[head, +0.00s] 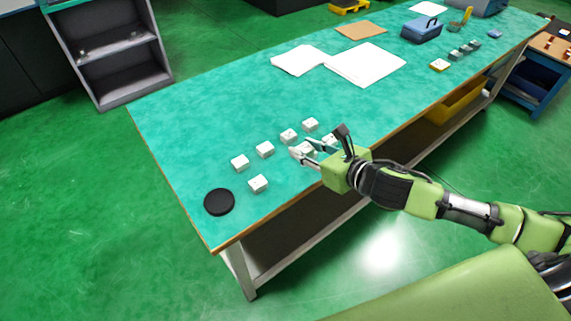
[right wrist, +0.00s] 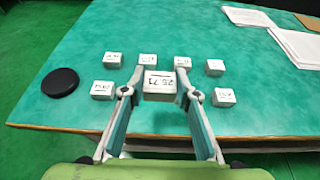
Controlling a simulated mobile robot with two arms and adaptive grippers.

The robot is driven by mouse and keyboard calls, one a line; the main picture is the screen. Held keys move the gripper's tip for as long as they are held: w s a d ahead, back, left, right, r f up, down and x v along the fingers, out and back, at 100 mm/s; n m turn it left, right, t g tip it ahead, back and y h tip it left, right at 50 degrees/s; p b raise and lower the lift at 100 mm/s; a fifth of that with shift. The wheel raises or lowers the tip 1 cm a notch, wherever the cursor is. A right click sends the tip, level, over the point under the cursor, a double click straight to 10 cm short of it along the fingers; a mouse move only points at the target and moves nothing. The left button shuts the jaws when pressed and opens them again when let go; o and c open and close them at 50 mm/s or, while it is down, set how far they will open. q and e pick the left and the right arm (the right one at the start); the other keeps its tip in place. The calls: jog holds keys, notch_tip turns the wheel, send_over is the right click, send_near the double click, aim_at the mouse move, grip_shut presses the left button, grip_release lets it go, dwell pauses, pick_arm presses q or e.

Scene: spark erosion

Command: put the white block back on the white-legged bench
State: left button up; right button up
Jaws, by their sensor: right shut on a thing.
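The white-legged bench (head: 180,125) has a green top and a pale leg at its near corner. My right gripper (head: 303,147) reaches over its near half from the right. In the right wrist view the gripper (right wrist: 158,82) is shut on a white block (right wrist: 159,87) with dark figures on its upper face. The held block is over the bench top; I cannot tell whether it touches it. My left gripper is not in view.
Several similar white blocks stand around it, such as one at the front left (head: 258,184) and one in the back row (head: 311,125). A black disc (head: 219,202) lies near the left end. White sheets (head: 366,64) and a blue box (head: 422,30) lie farther along.

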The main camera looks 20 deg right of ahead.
send_over(285, 173)
notch_tip(285, 173, down, 6)
jog(key=shift+f, duration=0.15)
jog(key=shift+f+b, duration=0.35)
jog(key=shift+f, duration=1.1)
jog(key=o, duration=1.2)
jog(key=shift+f, duration=0.15)
jog(key=shift+o, duration=0.2)
jog(key=v, duration=1.2)
jog(key=shift+b, duration=0.3)
